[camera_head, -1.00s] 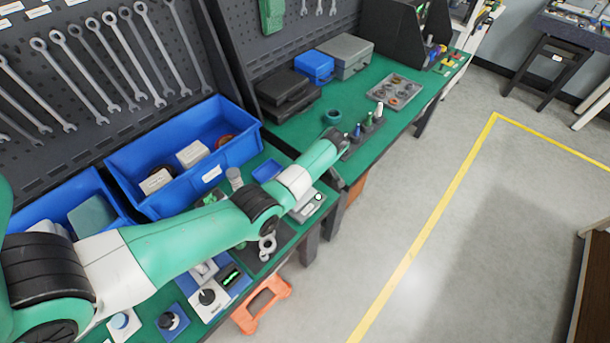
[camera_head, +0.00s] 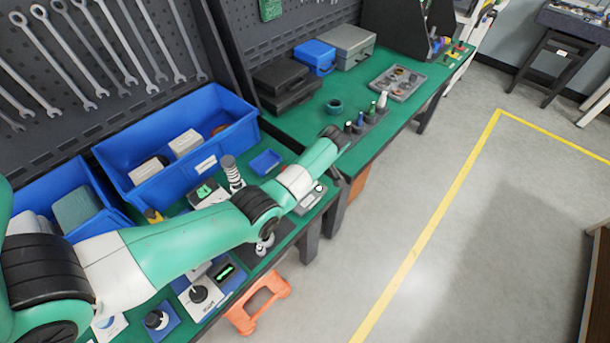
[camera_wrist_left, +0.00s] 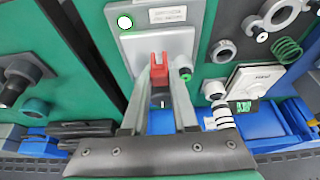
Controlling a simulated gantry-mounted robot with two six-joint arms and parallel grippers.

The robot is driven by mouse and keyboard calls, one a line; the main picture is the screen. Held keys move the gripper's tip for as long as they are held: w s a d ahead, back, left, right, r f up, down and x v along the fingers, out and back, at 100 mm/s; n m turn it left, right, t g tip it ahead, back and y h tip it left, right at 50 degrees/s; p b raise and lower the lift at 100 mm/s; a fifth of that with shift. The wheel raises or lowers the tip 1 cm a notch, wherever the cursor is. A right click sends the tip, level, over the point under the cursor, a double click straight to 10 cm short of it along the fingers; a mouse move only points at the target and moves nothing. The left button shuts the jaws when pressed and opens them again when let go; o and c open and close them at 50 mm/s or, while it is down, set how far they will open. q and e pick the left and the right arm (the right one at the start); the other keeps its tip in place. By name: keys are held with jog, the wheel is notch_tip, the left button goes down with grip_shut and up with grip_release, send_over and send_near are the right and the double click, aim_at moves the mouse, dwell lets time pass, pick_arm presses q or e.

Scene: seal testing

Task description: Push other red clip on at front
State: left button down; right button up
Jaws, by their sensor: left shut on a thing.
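A red clip (camera_wrist_left: 159,68) is held between the fingertips of my left gripper (camera_wrist_left: 159,80) in the left wrist view. The gripper is shut on it, over a grey test unit (camera_wrist_left: 135,48) with a label, a lit round indicator (camera_wrist_left: 124,22) and a small green-lit knob (camera_wrist_left: 185,73). I cannot tell whether the clip touches the unit. In the head view my left arm reaches across the bench and hides its gripper and the clip; part of a light grey unit (camera_head: 311,199) shows below the wrist. No second red clip is clearly visible. My right gripper is not in view.
A striped cylinder (camera_head: 232,172) stands behind the arm, near a small blue tray (camera_head: 266,161) and a large blue bin (camera_head: 136,178). Metal rings (camera_wrist_left: 278,14) and a green spring (camera_wrist_left: 287,50) lie beside the unit. An orange stool (camera_head: 258,303) stands below the bench edge.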

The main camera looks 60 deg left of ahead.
pick_arm(q)
jog(key=shift+p, duration=0.45)
dwell(0.3)
jog(key=shift+f+b, duration=0.85)
jog(key=shift+f, duration=0.75)
dwell(1.1)
jog(key=c, duration=0.6)
grip_release()
notch_tip(320, 180, up, 7)
jog(key=p, duration=0.8)
dwell(0.3)
